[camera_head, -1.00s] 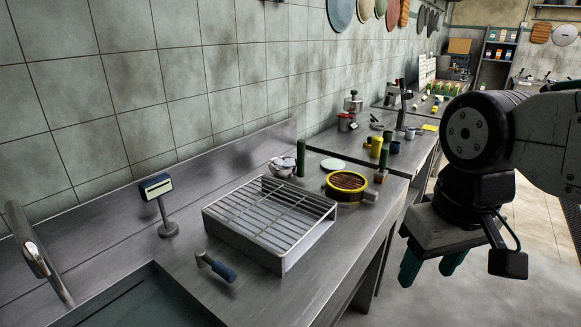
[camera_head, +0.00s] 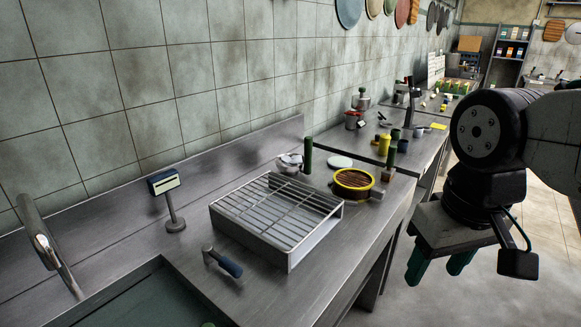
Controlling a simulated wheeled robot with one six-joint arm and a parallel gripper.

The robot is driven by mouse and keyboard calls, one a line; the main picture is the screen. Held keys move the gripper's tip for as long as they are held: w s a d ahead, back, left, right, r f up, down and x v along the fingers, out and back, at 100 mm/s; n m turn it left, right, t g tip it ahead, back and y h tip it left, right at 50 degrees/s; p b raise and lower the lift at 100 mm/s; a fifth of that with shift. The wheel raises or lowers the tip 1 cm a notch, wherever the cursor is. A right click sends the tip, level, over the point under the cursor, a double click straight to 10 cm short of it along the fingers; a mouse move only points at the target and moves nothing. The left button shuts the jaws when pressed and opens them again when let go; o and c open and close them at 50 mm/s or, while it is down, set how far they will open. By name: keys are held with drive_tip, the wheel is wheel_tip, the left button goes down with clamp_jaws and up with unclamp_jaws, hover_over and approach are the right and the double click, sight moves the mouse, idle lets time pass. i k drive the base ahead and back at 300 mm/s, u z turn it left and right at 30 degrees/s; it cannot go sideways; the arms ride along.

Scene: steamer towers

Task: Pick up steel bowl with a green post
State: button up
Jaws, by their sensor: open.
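The steel bowl (camera_head: 287,163) is small and shiny and sits on the steel counter behind the wire rack, near the wall. A dark green post (camera_head: 308,157) stands upright at its right side; whether it is fixed to the bowl is too small to tell. My gripper (camera_head: 440,268) has two green fingers pointing down, apart and empty. It hangs at the right, over the floor beyond the counter's front edge, well away from the bowl.
A wire rack (camera_head: 314,242) stands in front of the bowl. A yellow-rimmed round steamer (camera_head: 353,184) and a white disc (camera_head: 340,162) lie to its right. A blue-handled tool (camera_head: 229,266), a small display stand (camera_head: 172,205), a tap (camera_head: 42,240) and a sink (camera_head: 150,300) are nearer. Floor at right is clear.

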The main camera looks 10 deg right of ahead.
sight(288, 165)
drive_tip(key=z, duration=1.8)
drive_tip(key=i, duration=2.45)
drive_tip(key=u, duration=3.15)
drive_tip(key=i, duration=0.5)
